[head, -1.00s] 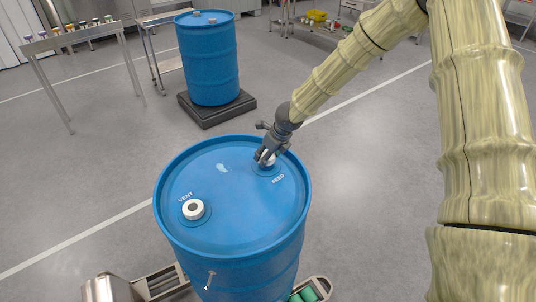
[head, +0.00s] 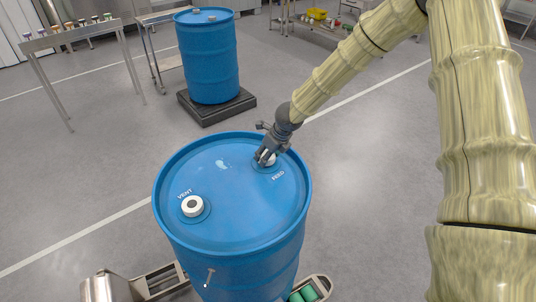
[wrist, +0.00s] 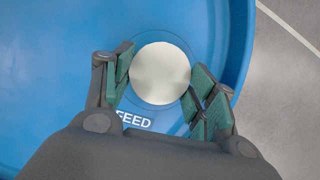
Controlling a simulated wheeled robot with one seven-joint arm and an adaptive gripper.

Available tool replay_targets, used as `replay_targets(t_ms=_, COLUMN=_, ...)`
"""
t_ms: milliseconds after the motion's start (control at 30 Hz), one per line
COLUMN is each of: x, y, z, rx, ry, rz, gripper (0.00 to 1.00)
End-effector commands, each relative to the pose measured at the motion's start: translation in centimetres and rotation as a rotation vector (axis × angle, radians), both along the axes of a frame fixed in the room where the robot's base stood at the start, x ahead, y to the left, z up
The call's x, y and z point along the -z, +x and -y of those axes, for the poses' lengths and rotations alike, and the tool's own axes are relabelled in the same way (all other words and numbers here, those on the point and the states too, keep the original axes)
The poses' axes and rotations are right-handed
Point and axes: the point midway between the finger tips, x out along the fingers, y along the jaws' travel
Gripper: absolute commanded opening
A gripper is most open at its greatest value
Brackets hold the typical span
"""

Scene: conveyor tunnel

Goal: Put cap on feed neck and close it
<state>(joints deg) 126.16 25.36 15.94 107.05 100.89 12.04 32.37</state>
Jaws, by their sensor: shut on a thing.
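A blue drum (head: 232,225) stands in front of me, with a neck marked VENT at left and one marked FEED at right. My gripper (head: 265,160) is at the FEED neck, pointing down. In the wrist view my gripper (wrist: 160,85) has its green-padded fingers on both sides of a round white cap (wrist: 160,73), shut on it. The cap sits over the feed neck, which it hides, beside the FEED lettering. How far it is seated cannot be told. The vent neck has a white ring-shaped fitting (head: 193,206) with a dark centre.
A pale blue smear (head: 222,165) marks the drum top. Another blue drum (head: 208,60) stands on a black pallet (head: 217,109) behind. A narrow table (head: 70,37) with several small items is at the left.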

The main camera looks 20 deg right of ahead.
Motion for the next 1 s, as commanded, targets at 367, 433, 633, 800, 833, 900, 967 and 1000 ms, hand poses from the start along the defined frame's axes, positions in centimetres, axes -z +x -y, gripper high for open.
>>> replay_targets(t_ms=367, x=0.31, y=-0.01, z=0.01, rx=0.0, ry=0.0, rz=0.0, gripper=0.45)
replay_targets(t_ms=433, x=0.38, y=-0.01, z=0.01, rx=0.001, ry=0.0, rz=0.0, gripper=0.45)
replay_targets(t_ms=633, x=0.54, y=0.0, z=0.0, rx=0.0, ry=0.0, rz=0.0, gripper=0.45)
replay_targets(t_ms=800, x=0.64, y=0.01, z=-0.02, rx=0.007, ry=0.0, rz=0.0, gripper=0.45)
replay_targets(t_ms=833, x=0.66, y=0.02, z=-0.03, rx=0.01, ry=0.0, rz=0.0, gripper=0.45)
replay_targets(t_ms=900, x=0.68, y=0.02, z=-0.04, rx=0.017, ry=0.0, rz=0.0, gripper=0.45)
replay_targets(t_ms=967, x=0.69, y=0.02, z=-0.05, rx=0.024, ry=0.0, rz=0.0, gripper=0.45)
replay_targets(t_ms=1000, x=0.7, y=0.02, z=-0.05, rx=0.028, ry=0.0, rz=0.0, gripper=0.45)
